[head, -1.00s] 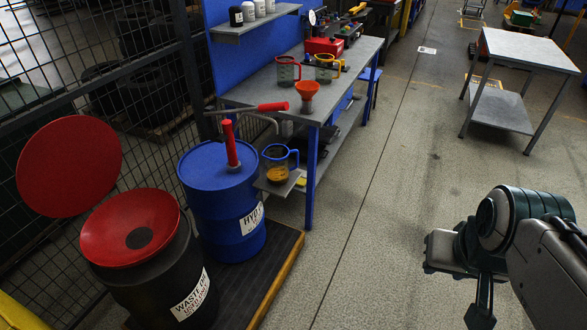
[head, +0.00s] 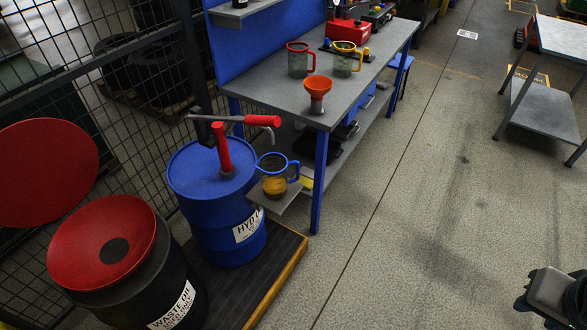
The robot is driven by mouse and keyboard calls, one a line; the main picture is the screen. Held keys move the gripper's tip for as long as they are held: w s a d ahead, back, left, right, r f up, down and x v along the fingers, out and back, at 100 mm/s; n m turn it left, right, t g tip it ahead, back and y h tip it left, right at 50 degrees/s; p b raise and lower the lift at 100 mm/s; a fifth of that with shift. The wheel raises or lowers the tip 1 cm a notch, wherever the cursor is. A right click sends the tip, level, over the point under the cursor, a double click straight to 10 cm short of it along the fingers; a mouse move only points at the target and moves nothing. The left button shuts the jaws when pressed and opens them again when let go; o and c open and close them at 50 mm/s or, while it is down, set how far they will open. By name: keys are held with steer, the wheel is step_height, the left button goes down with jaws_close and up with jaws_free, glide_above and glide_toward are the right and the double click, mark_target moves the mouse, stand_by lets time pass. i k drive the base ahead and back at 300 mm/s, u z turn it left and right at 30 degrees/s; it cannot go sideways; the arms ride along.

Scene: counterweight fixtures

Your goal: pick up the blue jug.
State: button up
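The blue jug (head: 275,182) is a clear jug with a blue rim and blue handle, holding some amber liquid. It stands upright on a small grey shelf (head: 265,202) beside the blue drum (head: 212,205), its handle toward the right. My gripper (head: 540,308) shows only in part at the lower right corner, far from the jug and over the floor. Its fingertips are cut off or unclear, so I cannot tell whether it is open.
A red-handled pump (head: 221,148) tops the drum, its lever and spout close to the jug. A workbench (head: 262,95) holds a red jug (head: 299,62), a yellow jug (head: 345,60) and an orange funnel (head: 318,88). A black waste drum (head: 165,285) stands at left. The middle floor is clear.

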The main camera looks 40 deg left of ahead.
mark_target(273, 166)
steer(key=u, duration=0.25)
steer(key=i, duration=0.55)
steer(key=u, duration=0.9)
steer(key=i, duration=0.35)
steer(key=u, duration=0.4)
